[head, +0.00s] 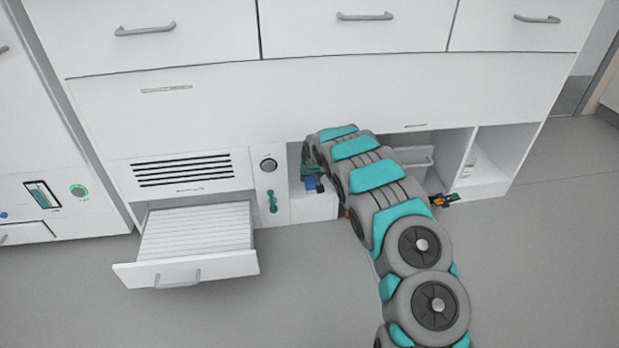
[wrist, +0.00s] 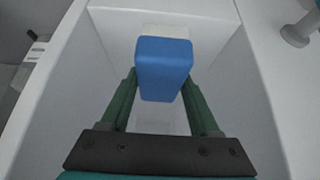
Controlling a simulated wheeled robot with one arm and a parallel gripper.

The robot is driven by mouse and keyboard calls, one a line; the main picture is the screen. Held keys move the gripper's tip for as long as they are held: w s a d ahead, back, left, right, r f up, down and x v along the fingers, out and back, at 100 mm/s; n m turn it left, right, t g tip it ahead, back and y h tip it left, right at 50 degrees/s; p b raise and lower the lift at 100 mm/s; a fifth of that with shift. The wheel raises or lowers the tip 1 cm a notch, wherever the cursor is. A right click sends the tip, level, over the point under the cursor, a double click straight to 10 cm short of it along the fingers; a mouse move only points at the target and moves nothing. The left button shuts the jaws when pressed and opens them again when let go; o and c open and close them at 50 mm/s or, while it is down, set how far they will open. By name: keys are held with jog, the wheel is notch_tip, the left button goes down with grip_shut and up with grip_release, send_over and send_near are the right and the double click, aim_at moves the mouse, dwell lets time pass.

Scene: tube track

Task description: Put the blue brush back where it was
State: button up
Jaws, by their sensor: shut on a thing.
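The blue brush (wrist: 163,68) is a blue block with a pale part behind its top edge. My gripper (wrist: 160,88) has its two green fingers closed on either side of it. The brush is inside or at the mouth of a white-walled compartment (wrist: 110,40); I cannot tell if it touches the floor of it. In the head view the brush shows as a small blue patch (head: 309,185) at the narrow lower opening of the cabinet, and my arm hides much of my gripper there.
An open drawer (head: 190,266) juts out at the lower left. A panel with a round knob (head: 268,165) and a teal handle (head: 272,201) stands left of the opening. A small black, green and orange thing (head: 445,200) is right of my arm. Floor is clear at right.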

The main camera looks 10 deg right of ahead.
jog(key=w, duration=0.2)
jog(key=shift+w, duration=0.3)
jog(key=shift+f+b, duration=0.4)
jog(key=shift+f, duration=0.3)
jog(key=shift+f, duration=0.1)
jog(key=shift+f, duration=0.15)
jog(key=o, duration=1.3)
